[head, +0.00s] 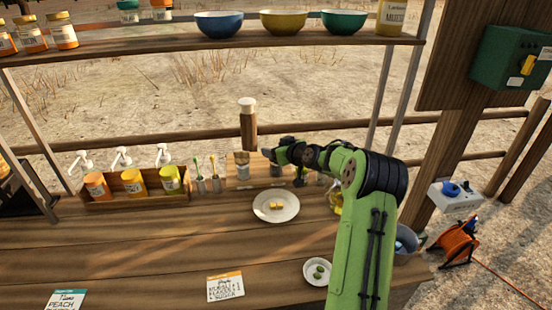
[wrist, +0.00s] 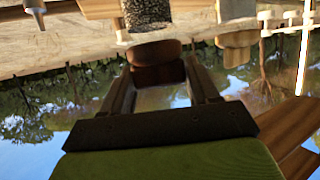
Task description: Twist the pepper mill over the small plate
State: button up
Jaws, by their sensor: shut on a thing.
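My gripper (head: 270,156) is shut on the pepper mill at the wooden rack. In the wrist view, my gripper (wrist: 158,82) has its fingers around the mill's brown wooden top (wrist: 156,55). The mill's clear body with dark peppercorns (wrist: 147,12) shows beyond it. In the head view, the dark body (head: 277,171) shows just below the fingertips, partly hidden. I cannot tell whether it touches the rack. The small white plate (head: 258,208) lies on the counter in front of the rack, with small yellow-brown food pieces (head: 276,205) on it.
A pale-topped mill (head: 243,170) stands left of mine. Behind is a tall brown container (head: 248,128). Sauce pumps in a box (head: 130,197) stand left. A small bowl of green bits (head: 309,280) lies front right. A shelf (head: 210,49) with bowls spans above.

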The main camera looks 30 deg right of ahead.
jog(key=m+h+b, duration=0.2)
jog(key=h, duration=0.1)
jog(key=shift+a+f+m+b, duration=0.15)
jog(key=shift+m+b, duration=0.15)
jog(key=shift+b, duration=0.1)
jog(key=shift+m+g+h+b, duration=1.25)
jog(key=shift+m+h, duration=0.95)
jog(key=shift+h, duration=0.2)
jog(key=o, duration=1)
jog(key=shift+c, duration=0.2)
jog(key=b+v, duration=0.1)
jog(key=v, duration=1.4)
jog(key=shift+s+r, duration=0.2)
jog(key=shift+r, duration=0.1)
jog(key=shift+a, duration=0.1)
